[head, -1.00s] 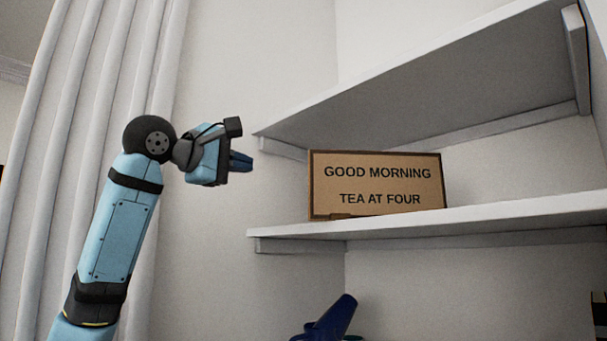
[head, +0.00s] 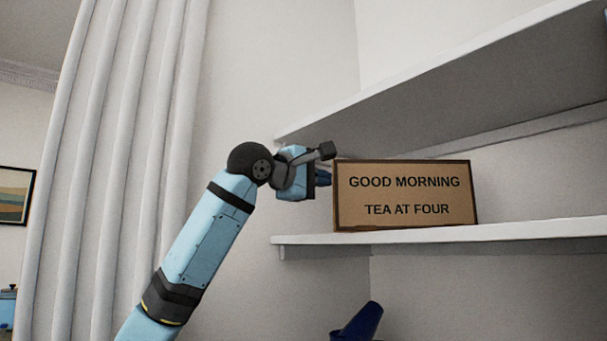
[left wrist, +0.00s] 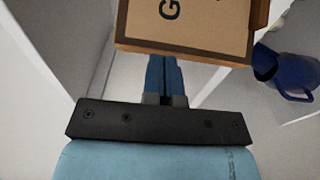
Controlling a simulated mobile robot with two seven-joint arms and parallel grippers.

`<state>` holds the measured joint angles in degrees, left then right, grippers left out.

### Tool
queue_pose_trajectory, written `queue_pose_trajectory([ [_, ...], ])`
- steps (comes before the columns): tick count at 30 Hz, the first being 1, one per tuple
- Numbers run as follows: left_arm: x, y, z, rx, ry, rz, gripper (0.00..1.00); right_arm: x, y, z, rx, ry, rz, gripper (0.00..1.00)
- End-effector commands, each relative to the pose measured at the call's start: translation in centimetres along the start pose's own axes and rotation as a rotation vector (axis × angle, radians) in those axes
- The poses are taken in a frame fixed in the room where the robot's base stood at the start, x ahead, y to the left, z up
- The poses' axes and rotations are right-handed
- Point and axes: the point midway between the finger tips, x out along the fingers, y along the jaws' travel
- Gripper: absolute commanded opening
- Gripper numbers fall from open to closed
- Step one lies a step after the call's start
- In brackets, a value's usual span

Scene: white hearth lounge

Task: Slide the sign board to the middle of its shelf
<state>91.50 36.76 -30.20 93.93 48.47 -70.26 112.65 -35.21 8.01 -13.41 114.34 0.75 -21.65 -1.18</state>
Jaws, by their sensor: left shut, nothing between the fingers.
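The sign board (head: 404,195) stands upright near the left end of the middle shelf (head: 450,231). It is tan with a dark frame and reads "GOOD MORNING TEA AT FOUR". My left gripper (head: 325,178) is shut and empty, close to the board's left edge. In the left wrist view the shut fingers (left wrist: 163,78) point at the board (left wrist: 195,25), with their tips close to its edge. I cannot tell whether they touch it. My right gripper is not in view.
An upper shelf (head: 470,85) slants above the board. The middle shelf is clear to the board's right. A dark blue object (head: 362,322) is below; the left wrist view shows a blue jug (left wrist: 290,72). A pale curtain (head: 130,150) hangs at left.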

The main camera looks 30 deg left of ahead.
Motion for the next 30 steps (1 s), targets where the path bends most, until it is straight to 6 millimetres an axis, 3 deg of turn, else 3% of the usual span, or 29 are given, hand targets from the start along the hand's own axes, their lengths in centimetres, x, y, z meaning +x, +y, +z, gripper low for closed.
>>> queue_pose_trajectory([
  [13, 0.3, 0.0, 0.3, 0.0, -0.001, 0.0, 0.0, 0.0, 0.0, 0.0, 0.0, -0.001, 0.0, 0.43],
  [21, 1.9, 0.0, 2.0, -0.001, -0.003, 0.001, 0.0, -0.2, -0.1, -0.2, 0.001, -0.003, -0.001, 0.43],
  [30, 2.0, 0.0, 2.0, 0.0, 0.0, 0.0, 0.0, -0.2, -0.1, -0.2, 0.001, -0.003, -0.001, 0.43],
])
